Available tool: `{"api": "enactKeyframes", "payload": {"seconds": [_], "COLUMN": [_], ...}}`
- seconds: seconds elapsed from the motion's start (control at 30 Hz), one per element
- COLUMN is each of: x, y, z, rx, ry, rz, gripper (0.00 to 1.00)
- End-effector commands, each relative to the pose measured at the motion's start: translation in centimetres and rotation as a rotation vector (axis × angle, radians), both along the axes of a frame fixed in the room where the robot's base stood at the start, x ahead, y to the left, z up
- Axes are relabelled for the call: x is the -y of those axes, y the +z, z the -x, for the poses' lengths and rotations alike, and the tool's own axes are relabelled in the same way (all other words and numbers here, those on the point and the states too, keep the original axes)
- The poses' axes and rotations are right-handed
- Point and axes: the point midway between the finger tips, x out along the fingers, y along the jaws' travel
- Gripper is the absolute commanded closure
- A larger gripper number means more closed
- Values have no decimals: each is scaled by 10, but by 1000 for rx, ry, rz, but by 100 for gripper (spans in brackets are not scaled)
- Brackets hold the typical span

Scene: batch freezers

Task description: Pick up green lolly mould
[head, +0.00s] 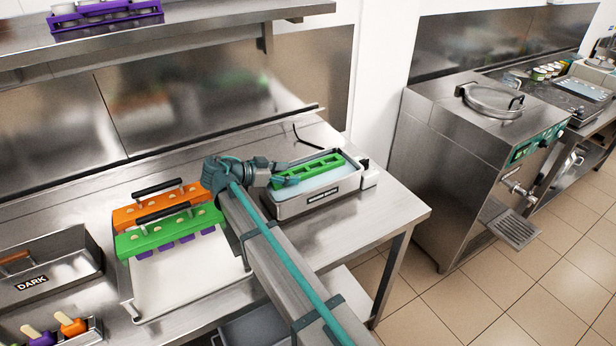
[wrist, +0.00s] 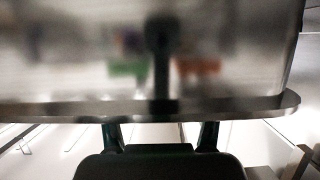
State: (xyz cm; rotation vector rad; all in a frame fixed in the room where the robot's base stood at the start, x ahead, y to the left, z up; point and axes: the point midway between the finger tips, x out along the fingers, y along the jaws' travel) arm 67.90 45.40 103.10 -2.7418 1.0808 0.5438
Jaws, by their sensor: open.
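A green mould (head: 320,170) with a row of cavities sits in a metal bath (head: 313,203) with pale liquid, right of centre in the head view. My gripper (head: 292,180) is at the left end of this mould, pointing right. Whether it touches the mould cannot be told. A second green piece (head: 165,235), a bar with a black handle and purple lollies hanging below, rests over a white tray at left. In the wrist view my open gripper's two fingers (wrist: 160,138) show with nothing seen between them; no mould is directly visible there.
An orange bar (head: 155,207) with a handle lies behind the green bar, over the white tray (head: 185,285). A metal box marked DARK (head: 50,275) stands at left. A shelf (head: 180,30) overhangs the counter. A blurred metal surface (wrist: 70,75) fills the upper wrist view, with green and orange patches.

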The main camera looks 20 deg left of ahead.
Motion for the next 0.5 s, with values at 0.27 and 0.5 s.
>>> {"api": "enactKeyframes", "payload": {"seconds": [0.27, 0.5], "x": [22, 23], "y": [-11, -14], "z": [-25, -27], "rx": [-2, -1], "ry": [-1, -1], "rz": [2, 1], "gripper": [35, 35]}}
